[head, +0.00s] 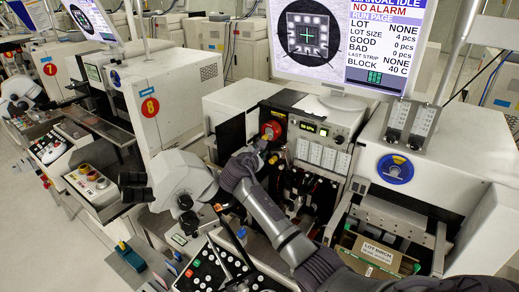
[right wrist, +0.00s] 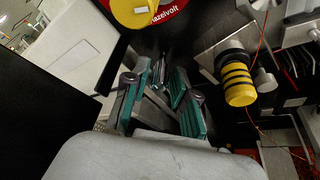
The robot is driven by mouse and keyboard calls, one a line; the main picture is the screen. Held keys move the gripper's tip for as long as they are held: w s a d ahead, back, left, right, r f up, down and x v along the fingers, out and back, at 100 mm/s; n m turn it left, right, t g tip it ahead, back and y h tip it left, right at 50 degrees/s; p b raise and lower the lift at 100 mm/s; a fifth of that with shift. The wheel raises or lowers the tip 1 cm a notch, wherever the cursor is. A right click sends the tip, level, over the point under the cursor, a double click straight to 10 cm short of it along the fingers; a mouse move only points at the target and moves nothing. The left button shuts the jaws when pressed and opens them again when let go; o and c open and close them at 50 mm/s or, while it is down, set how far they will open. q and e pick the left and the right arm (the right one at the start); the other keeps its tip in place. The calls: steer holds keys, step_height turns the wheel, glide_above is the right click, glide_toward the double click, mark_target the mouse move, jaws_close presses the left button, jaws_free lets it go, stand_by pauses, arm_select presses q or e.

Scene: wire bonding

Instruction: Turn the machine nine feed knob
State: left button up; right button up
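Machine nine's front stands in the middle of the head view. A red and yellow round switch (head: 271,130) sits on its front; in the right wrist view a red disc with a yellow centre (right wrist: 150,12), lettered "hazelvolt", shows at the top edge. A blue round knob (head: 394,169) with a yellow label is on the white housing to the right. I cannot tell for certain which is the feed knob. My right gripper (head: 259,146) is close in front of the red switch. Its teal-padded fingers (right wrist: 164,82) are apart, with nothing visible between them. My left gripper is out of view.
A white microscope head (head: 182,178) stands left of my right arm. A yellow and black banded cylinder (right wrist: 238,78) is right of the fingers. A monitor (head: 350,40) hangs above. A box (head: 376,254) lies at lower right. Machine eight (head: 165,95) is to the left.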

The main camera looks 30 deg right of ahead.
jaws_close()
steer(key=m+b, duration=0.1)
steer(key=b, duration=0.1)
steer(key=f+m+t+b, duration=0.1)
steer(key=m+b, duration=0.1)
steer(key=b, duration=0.1)
steer(key=shift+s+t, duration=0.1)
steer(key=shift+t, duration=0.2)
steer(key=shift+r+m+t+b, duration=0.3)
steer(key=shift+m+b, duration=0.1)
steer(key=shift+b, duration=0.05)
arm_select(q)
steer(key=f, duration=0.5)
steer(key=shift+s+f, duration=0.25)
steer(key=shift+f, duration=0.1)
arm_select(e)
steer(key=shift+r, duration=0.1)
jaws_free()
steer(key=v, duration=1.2)
